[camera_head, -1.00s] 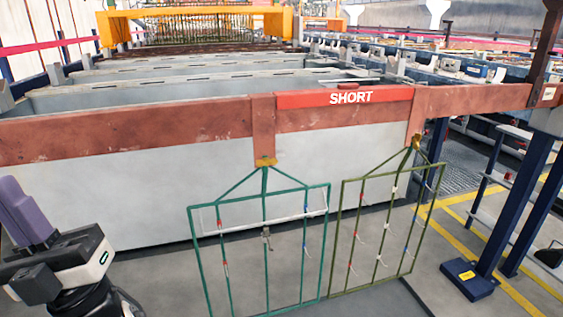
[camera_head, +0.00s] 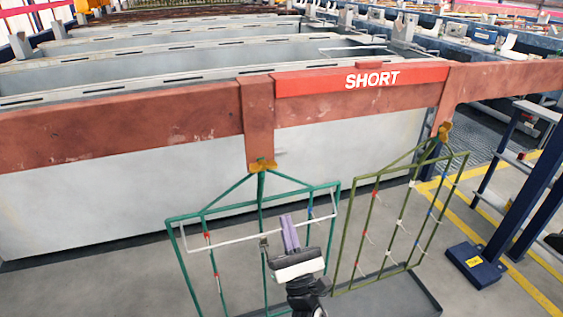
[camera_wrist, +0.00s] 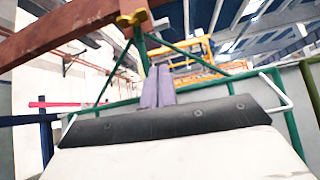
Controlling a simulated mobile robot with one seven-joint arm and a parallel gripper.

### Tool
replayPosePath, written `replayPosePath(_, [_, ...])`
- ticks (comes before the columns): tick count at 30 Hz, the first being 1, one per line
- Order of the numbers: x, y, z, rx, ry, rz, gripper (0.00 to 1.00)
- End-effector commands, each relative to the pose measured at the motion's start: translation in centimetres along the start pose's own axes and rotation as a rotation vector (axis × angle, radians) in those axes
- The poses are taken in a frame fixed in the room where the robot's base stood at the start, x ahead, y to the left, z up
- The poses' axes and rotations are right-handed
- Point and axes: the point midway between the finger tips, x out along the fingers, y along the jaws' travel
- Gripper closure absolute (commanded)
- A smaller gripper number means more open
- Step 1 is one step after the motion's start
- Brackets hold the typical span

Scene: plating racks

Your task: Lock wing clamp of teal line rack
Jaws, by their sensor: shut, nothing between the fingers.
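The teal rack (camera_head: 186,262) hangs from a post of the rust-red beam in the head view. Its brass-yellow wing clamp (camera_head: 262,165) sits at the top, at the foot of the post. The clamp also shows at the top of the wrist view (camera_wrist: 133,18), above and left of the fingers. My gripper (camera_head: 288,222) is in front of the rack, below and slightly right of the clamp, apart from it. Its purple fingers are together and empty, pointing up in the wrist view (camera_wrist: 158,72). The gripper hides part of the rack's middle.
An olive-green rack (camera_head: 346,235) hangs just to the right from its own yellow clamp (camera_head: 444,131). A red SHORT sign (camera_head: 361,78) is on the beam (camera_head: 120,140). A white bar (camera_head: 225,242) crosses the teal rack. A dark-blue post stands on a base (camera_head: 475,266) at right.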

Motion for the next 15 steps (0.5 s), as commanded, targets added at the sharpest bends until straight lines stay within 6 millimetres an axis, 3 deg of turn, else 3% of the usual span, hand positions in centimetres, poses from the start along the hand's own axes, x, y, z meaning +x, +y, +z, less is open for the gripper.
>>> replayPosePath(4, [-1.04,-0.81,-0.33,-0.067,0.019,-0.010,1.00])
replayPosePath(15, [-0.71,-0.79,-0.26,-0.068,0.018,-0.009,1.00])
